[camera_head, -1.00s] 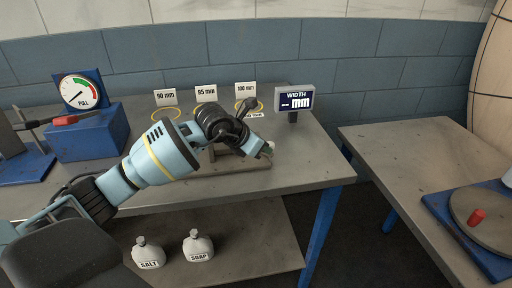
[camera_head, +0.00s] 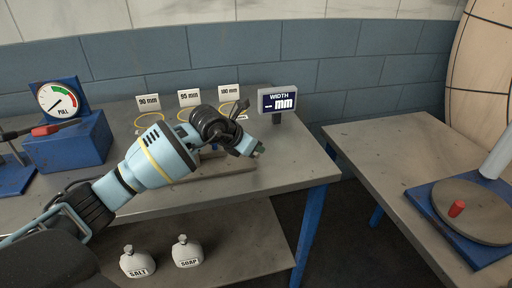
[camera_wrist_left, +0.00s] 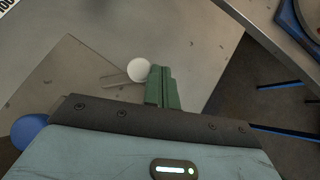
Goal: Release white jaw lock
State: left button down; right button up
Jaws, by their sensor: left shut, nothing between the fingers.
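My left gripper (camera_head: 259,151) is over the right part of the workbench, near the wooden-looking fixture base (camera_head: 225,168). Its green fingers also show in the left wrist view (camera_wrist_left: 162,72), shut with nothing between them. A round white knob (camera_wrist_left: 139,69), which looks like the white jaw lock, sits just left of the fingertips in that view, on a thin bar. I cannot tell whether the fingers touch it. In the head view the arm hides most of the fixture. A blue knob (camera_wrist_left: 31,131) shows at the left of the wrist view. My right gripper is not in view.
A width display (camera_head: 279,102) reading "-- mm" stands behind the gripper. Signs for 90, 95 and 100 mm (camera_head: 229,92) stand at the back with yellow rings. A pull gauge (camera_head: 59,100) is at left. A second table (camera_head: 390,145) stands at right, across a gap.

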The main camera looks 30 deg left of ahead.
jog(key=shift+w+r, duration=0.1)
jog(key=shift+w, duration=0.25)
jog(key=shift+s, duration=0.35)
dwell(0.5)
